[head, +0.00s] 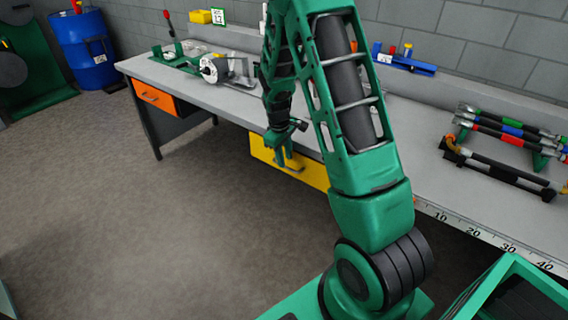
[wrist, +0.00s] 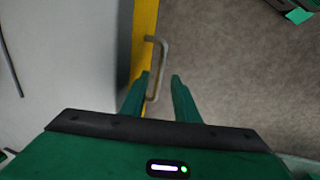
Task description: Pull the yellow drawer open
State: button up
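The yellow drawer (head: 313,174) sits under the front edge of the workbench and looks closed. Its front shows as a yellow strip in the wrist view (wrist: 146,35). Its grey bar handle (wrist: 163,60) sticks out from that front. My gripper (head: 283,158) is at the drawer's front, by the handle. In the wrist view my gripper (wrist: 160,76) has its two green fingers apart, with the handle's near part showing between them. Whether either finger touches the handle I cannot tell. My arm hides part of the bench above the drawer.
The grey workbench (head: 234,98) runs along the wall. An orange drawer (head: 154,97) is at its left end. A blue barrel (head: 86,50) stands at the back left. The floor (head: 130,220) before the bench is clear.

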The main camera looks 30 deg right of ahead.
jog(key=shift+w+d+f, duration=0.1)
jog(key=shift+d+f, duration=0.05)
jog(key=shift+f, duration=0.65)
jog(key=shift+d+f, duration=0.15)
jog(key=shift+f, duration=0.6)
grip_shut()
